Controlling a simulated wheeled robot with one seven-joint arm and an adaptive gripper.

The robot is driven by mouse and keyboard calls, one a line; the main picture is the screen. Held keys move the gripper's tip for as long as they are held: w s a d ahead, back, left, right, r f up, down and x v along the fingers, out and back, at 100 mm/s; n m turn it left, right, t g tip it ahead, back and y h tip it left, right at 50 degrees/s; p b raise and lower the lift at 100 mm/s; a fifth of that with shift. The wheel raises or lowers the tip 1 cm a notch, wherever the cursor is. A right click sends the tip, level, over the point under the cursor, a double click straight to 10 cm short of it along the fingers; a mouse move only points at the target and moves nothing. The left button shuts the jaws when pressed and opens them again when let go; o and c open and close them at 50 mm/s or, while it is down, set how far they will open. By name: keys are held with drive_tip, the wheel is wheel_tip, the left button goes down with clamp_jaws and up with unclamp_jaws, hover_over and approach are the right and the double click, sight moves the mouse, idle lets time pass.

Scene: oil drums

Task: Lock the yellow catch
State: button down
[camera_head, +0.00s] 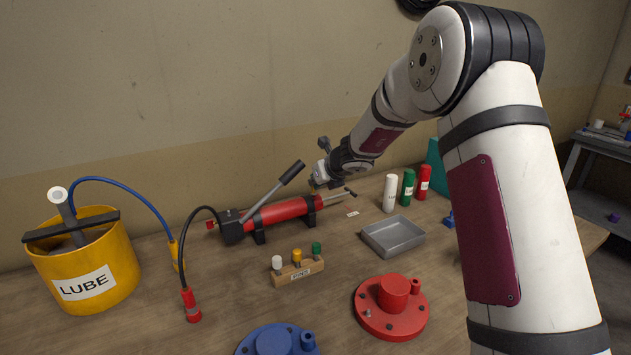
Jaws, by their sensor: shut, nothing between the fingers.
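I cannot pick out a yellow catch for certain in the head view. The yellow parts I see are a slim yellow fitting (175,254) at the end of the blue hose and a yellow-topped pin (297,255) in a small wooden rack (291,275). There is also a yellow bucket (105,268) marked LUBE at the left. My gripper (317,184) is shut and empty at the back of the bench, by the right end of the red pump cylinder (278,212). Its fingertips are small and partly hard to make out; I cannot tell whether they touch the pump.
A grey tray (393,237) lies right of the pump, with white, green and red bottles (408,187) behind it. A red flange (391,308) and a blue flange (277,341) are in front. A black hose (188,235) ends in a red fitting. My arm hides the right side.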

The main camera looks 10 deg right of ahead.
drive_tip(key=shift+r+p, duration=0.7)
drive_tip(key=shift+p, duration=0.25)
